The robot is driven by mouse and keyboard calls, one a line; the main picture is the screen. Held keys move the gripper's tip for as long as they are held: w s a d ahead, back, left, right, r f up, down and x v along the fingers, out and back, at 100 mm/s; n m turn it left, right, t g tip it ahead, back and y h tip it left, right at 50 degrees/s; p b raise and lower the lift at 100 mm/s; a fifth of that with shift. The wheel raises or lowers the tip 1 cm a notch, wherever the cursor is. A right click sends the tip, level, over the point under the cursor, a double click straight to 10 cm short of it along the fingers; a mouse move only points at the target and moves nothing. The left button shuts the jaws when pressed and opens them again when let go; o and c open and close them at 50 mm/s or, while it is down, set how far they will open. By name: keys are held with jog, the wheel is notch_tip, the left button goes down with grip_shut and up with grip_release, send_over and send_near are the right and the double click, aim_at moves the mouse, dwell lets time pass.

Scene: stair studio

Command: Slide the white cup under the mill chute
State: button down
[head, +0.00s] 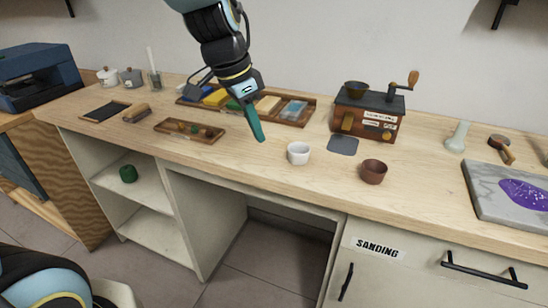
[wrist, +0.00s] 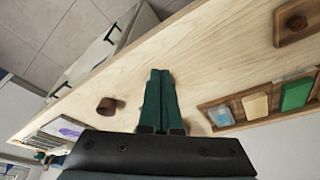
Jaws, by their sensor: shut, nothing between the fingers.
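The white cup (head: 298,153) stands upright on the counter, in front and to the left of the mill. The mill (head: 367,114) is a brown box with a dark top, a hopper and a crank. A dark grey pad (head: 343,144) lies at its front left. My gripper (head: 259,138) is shut and empty, pointing down just left of the cup with a gap between them. In the wrist view its green fingers (wrist: 159,74) are together over the counter. The white cup cannot be made out there and may be hidden behind the fingers. The chute is too small to tell.
A brown cup (head: 373,171) stands right of the white cup, near the front edge. A long wooden tray (head: 306,117) with coloured blocks lies behind my gripper, and a small tray (head: 190,131) lies to the left. A marble slab (head: 490,205) lies far right.

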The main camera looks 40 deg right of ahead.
aim_at(334, 148)
jog(key=p+x, duration=0.2)
jog(key=x, duration=0.7)
jog(key=shift+s+d+r+p, duration=0.15)
jog(key=shift+d+p, duration=0.45)
jog(key=shift+d, duration=1.35)
jog(key=d, duration=0.5)
jog(key=s+d, duration=0.1)
jog(key=d, duration=0.3)
jog(key=d+p, duration=0.1)
jog(key=d, duration=0.4)
jog(key=shift+s+d, duration=0.35)
jog(key=shift+d, duration=0.05)
